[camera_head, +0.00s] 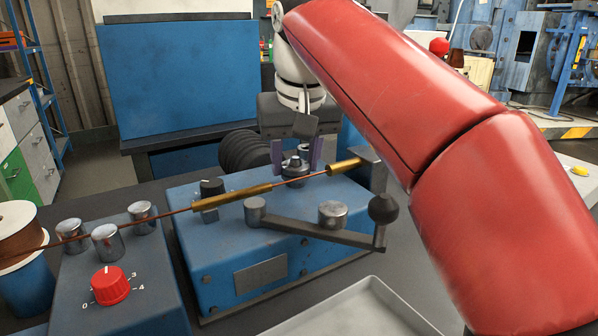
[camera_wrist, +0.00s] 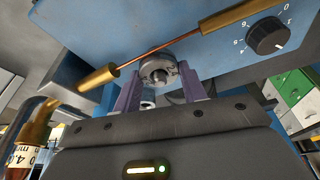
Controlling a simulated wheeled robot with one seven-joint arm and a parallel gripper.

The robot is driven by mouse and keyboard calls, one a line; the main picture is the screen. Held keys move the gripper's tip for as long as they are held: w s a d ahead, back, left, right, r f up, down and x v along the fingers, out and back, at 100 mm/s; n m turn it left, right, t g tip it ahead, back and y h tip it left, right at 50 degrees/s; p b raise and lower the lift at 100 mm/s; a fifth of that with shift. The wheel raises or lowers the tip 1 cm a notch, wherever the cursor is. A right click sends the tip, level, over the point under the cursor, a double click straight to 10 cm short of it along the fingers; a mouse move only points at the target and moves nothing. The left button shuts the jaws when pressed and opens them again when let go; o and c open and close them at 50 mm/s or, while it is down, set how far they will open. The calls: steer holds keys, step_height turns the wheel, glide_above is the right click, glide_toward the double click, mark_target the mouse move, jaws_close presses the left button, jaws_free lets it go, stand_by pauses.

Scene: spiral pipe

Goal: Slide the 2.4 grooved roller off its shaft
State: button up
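A small grey metal roller (camera_head: 294,168) sits on top of the blue machine box (camera_head: 220,255), behind the copper wire. No 2.4 marking is readable on it. In the wrist view the roller (camera_wrist: 157,72) shows end-on with a dark centre. My gripper (camera_head: 296,155) points down at it from behind, with one purple finger on each side. In the wrist view my gripper (camera_wrist: 160,92) has its fingers apart, with the roller beyond and between the tips. The fingers do not look closed on it; contact is hard to tell. The roller's groove and most of the shaft are hidden.
The copper wire (camera_head: 290,182) and brass sleeves (camera_head: 232,196) cross just in front of the roller. A crank arm (camera_head: 310,229) lies on the box top. A black ribbed part (camera_head: 243,150) is close left of my gripper. A brass cylinder marked 4.0 (camera_wrist: 32,135) shows left.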

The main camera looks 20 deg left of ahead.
steer(key=shift+c, duration=1)
steer(key=shift+r+p, duration=1.15)
steer(key=shift+p, duration=0.15)
steer(key=shift+r, duration=2.05)
